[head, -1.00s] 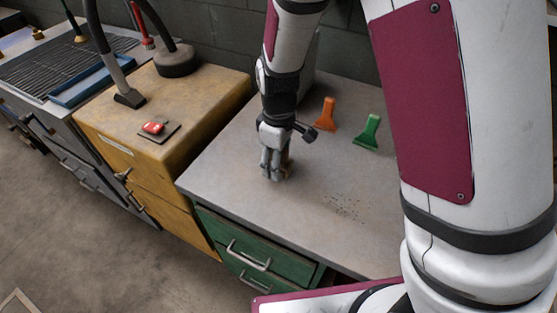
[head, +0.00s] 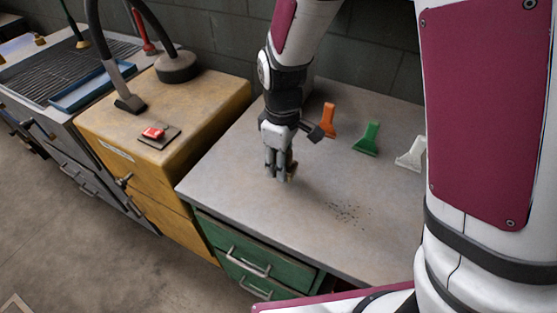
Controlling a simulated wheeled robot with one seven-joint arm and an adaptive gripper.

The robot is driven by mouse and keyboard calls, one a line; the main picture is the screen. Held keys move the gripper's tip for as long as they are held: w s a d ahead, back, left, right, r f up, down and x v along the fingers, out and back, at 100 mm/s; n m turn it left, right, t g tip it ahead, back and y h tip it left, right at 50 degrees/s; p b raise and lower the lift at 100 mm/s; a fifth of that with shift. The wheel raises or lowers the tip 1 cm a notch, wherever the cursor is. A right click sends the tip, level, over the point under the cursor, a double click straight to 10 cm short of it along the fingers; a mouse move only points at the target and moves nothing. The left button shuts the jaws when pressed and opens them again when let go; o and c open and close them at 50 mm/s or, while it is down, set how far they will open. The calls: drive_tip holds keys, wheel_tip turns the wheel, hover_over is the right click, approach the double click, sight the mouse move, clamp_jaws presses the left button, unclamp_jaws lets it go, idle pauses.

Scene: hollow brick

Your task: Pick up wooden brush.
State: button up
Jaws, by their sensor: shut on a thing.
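My gripper (head: 280,174) points down just over the grey worktop (head: 235,185), left of the dark specks. Its fingers are shut on a small brownish thing (head: 293,172), which I take to be the wooden brush. Only a sliver of it shows at the right side of the fingers, and the rest is hidden behind them. I cannot tell whether it is touching the worktop.
An orange scraper (head: 328,121), a green scraper (head: 367,140) and a white scraper (head: 412,154) stand at the back right. Dark specks (head: 350,212) lie on the worktop. A yellow cabinet (head: 215,115) stands at left. The front of the worktop is clear.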

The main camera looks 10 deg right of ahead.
drive_tip(key=s, duration=0.4)
drive_tip(key=s+d+r, duration=0.1)
drive_tip(key=s, duration=0.2)
drive_tip(key=s+d+p, duration=0.1)
drive_tip(key=s, duration=0.3)
drive_tip(key=shift+s+d+r, duration=0.15)
drive_tip(key=shift+s+d, duration=0.1)
drive_tip(key=shift+s, duration=0.05)
drive_tip(key=s+p, duration=0.2)
drive_tip(key=p, duration=0.1)
drive_tip(key=shift+d, duration=0.2)
